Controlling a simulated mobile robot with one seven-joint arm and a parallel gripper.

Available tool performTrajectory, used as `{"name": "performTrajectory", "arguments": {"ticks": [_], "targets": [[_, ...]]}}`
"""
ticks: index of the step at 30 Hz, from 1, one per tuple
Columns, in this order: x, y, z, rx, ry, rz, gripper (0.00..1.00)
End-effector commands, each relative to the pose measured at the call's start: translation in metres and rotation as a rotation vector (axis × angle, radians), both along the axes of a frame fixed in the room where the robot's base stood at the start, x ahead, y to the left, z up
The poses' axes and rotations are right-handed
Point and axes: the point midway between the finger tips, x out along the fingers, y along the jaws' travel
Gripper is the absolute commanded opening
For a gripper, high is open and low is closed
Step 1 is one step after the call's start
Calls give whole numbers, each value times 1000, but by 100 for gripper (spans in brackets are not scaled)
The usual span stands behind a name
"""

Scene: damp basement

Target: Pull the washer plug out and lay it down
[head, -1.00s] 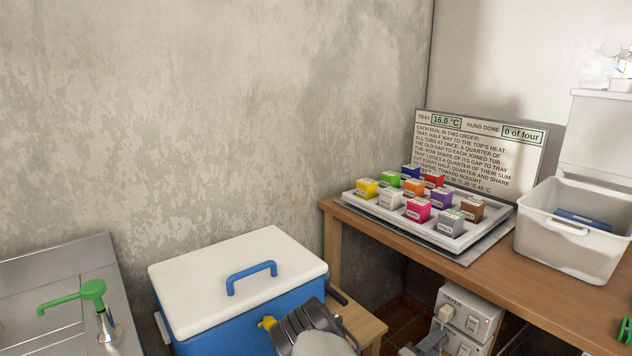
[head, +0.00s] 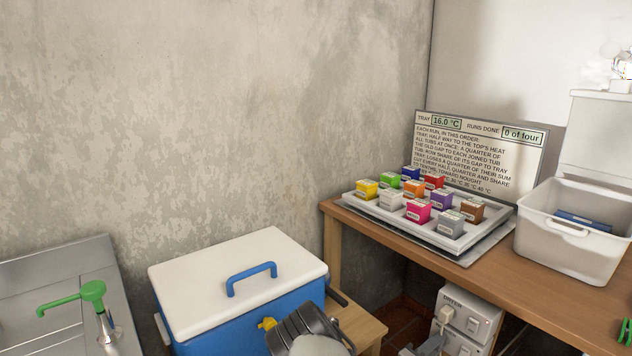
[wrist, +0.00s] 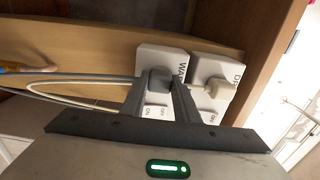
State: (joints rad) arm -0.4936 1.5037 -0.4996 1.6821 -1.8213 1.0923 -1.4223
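The washer plug (wrist: 159,80) is dark grey and sits in a white socket box (wrist: 162,62) whose partly hidden label begins "WA". A grey cord runs left from it. My gripper (wrist: 160,86) has one finger on each side of this plug, very close to it. I cannot tell whether the fingers press on it. In the head view, the box lettered DRYER (head: 470,313) shows under the bench; the washer plug and my fingertips cannot be made out there.
A pale plug (wrist: 216,90) sits in the dryer box just right of my right finger. Cords (wrist: 70,84) run off left. The wooden bench (head: 560,300) carries a tray of coloured tubs (head: 425,225) and a white bin (head: 570,240). A blue cooler (head: 240,290) stands beside a low wooden surface (head: 362,325).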

Motion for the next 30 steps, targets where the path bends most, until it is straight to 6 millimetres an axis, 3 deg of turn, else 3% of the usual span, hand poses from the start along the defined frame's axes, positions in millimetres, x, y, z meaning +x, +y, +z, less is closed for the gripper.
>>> {"name": "performTrajectory", "arguments": {"ticks": [30], "targets": [[-20,26,0,0,0,1,0]]}}
